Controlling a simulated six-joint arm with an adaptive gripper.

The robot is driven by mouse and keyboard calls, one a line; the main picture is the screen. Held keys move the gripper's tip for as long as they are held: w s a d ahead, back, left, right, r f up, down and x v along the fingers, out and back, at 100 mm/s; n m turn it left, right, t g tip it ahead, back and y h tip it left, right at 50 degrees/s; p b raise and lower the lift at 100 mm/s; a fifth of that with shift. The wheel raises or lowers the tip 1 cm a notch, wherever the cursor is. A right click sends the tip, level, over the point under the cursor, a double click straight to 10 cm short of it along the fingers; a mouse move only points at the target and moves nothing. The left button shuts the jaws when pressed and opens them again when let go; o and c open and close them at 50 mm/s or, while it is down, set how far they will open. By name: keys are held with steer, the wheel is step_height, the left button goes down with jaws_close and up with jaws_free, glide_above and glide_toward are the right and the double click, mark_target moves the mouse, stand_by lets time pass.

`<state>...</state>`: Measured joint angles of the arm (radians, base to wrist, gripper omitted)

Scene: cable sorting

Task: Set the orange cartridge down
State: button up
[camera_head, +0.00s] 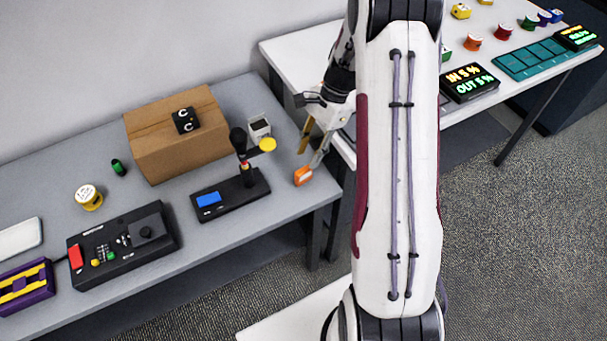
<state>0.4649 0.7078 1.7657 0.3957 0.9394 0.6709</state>
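The orange cartridge (303,175) is a small orange piece with a pale face. It is at the right end of the grey table, near its front right edge. My gripper (308,159) reaches down over that corner from behind my arm. Its two fingers are spread, with a gap showing between them. The tip of the right finger is close to the cartridge's upper right side, and the left fingertip ends above it. I cannot tell whether a finger touches the cartridge. The cartridge appears to rest on the tabletop.
A black stand with a blue screen (209,199) and upright post is just left of the cartridge. A small grey-white container (259,130) stands behind it. A cardboard box (170,145) and a black control box (122,245) are farther left. My arm blocks the middle view.

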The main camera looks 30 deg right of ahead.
mark_target(305, 169)
steer(key=shift+x, duration=0.8)
steer(key=shift+s+x, duration=0.25)
steer(key=shift+x, duration=0.7)
steer(key=shift+s+x, duration=0.2)
steer(key=shift+x, duration=0.75)
steer(key=shift+a+f, duration=0.25)
steer(key=shift+f, duration=0.35)
jaws_close()
